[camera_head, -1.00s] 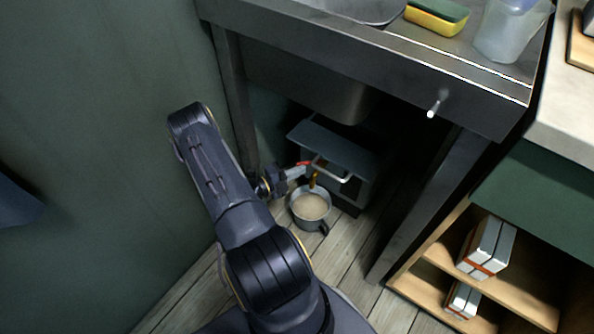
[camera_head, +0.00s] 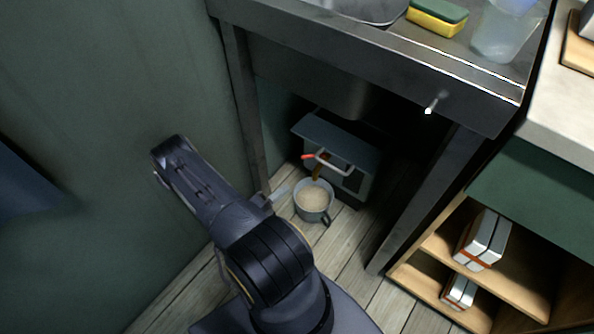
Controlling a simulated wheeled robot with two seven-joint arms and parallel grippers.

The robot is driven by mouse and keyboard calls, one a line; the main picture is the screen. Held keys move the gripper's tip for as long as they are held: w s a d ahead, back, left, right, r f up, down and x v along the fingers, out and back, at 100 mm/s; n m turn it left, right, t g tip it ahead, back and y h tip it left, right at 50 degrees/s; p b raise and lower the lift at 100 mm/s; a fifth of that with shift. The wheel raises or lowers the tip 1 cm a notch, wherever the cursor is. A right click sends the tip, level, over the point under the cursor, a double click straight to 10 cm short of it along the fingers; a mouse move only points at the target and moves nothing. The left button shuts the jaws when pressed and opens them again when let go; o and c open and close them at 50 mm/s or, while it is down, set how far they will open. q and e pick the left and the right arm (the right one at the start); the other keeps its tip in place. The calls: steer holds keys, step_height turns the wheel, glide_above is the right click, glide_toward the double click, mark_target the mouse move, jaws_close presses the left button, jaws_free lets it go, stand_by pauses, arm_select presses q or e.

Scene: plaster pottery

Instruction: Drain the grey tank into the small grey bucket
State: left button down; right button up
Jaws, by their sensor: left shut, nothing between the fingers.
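The grey tank (camera_head: 352,149), a box with a pale handle on its front, stands on the floor under the sink. A red valve lever (camera_head: 308,156) sticks out at its left front. A brownish stream (camera_head: 316,173) shows below the lever, above the bucket. The small grey bucket (camera_head: 329,215) stands upright on the floor in front of the tank, holding murky beige liquid close to its rim. My left gripper (camera_head: 284,191) is shut and empty, just left of the bucket and below the lever, apart from the lever. My right gripper is not in view.
The metal sink counter (camera_head: 365,55) overhangs the tank, with legs on both sides. A sponge (camera_head: 437,18) and a clear container (camera_head: 505,30) are on top. A wooden shelf (camera_head: 470,250) with boxes stands at right. A green wall is at left.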

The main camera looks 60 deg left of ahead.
arm_select(q)
steer(key=w+a+y+b, duration=0.3)
steer(key=w+y+b, duration=0.1)
steer(key=w, duration=0.7)
steer(key=shift+w+a+r, duration=0.2)
steer(key=shift+w+a, duration=0.05)
steer(key=shift+a, duration=0.1)
steer(key=shift+a+n, duration=0.15)
steer(key=shift+n, duration=0.15)
steer(key=w+a, duration=0.2)
steer(key=a, duration=0.3)
steer(key=shift+w+a, duration=0.3)
steer(key=shift+w, duration=0.1)
steer(key=shift+w+a, duration=0.1)
steer(key=shift+a, duration=0.05)
stand_by(0.7)
